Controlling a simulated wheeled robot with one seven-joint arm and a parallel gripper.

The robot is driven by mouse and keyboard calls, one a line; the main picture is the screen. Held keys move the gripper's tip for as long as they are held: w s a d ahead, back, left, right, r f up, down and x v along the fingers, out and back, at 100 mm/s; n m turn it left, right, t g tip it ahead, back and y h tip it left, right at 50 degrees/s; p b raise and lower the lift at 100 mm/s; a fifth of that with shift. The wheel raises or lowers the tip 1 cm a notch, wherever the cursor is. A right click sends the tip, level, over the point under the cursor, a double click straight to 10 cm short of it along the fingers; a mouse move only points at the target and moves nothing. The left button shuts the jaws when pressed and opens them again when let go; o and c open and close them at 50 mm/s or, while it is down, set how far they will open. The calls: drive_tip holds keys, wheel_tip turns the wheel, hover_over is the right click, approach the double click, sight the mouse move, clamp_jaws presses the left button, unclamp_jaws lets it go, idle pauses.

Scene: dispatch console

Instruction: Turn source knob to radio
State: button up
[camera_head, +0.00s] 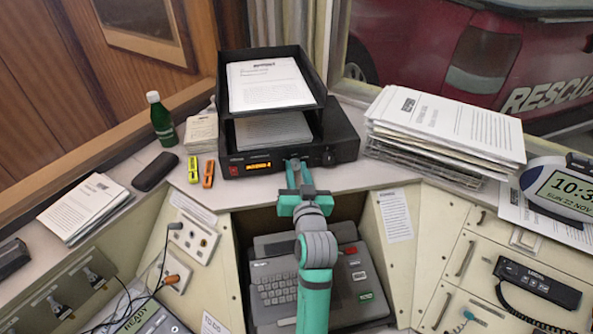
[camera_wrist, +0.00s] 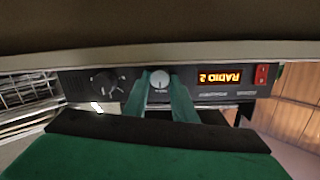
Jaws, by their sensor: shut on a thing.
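A black radio unit (camera_head: 236,150) stands on the console's back ledge under a document tray. Its orange display (camera_wrist: 219,78) reads "RADIO 2", upside down in the wrist view; it also shows in the head view (camera_head: 262,168). My gripper (camera_head: 297,163) is at the unit's front, right of the display in the head view. In the wrist view my gripper (camera_wrist: 160,88) has its green fingers on both sides of a small round knob with a pale face (camera_wrist: 160,77), shut on it. The knob's label is too small to read. A larger black knob (camera_wrist: 105,83) is beside it, clear of the fingers.
A red switch (camera_wrist: 262,73) sits at the display's far end. The black tray (camera_head: 320,95) holds papers above the unit. A paper stack (camera_head: 445,125) is close on the right; highlighters (camera_head: 208,174) and a green bottle (camera_head: 161,122) are left. A keyboard terminal (camera_head: 275,285) is below my arm.

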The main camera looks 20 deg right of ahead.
drive_tip(key=shift+a+f, duration=0.1)
drive_tip(key=shift+f, duration=0.1)
drive_tip(key=o, duration=0.8)
drive_tip(key=shift+c, duration=0.2)
drive_tip(key=shift+s+r, duration=0.1)
drive_tip(key=s+a, duration=0.1)
drive_tip(key=s, duration=0.9)
drive_tip(key=shift+s+a+r, duration=0.25)
drive_tip(key=shift+a+r, duration=0.05)
drive_tip(key=shift+r, duration=0.05)
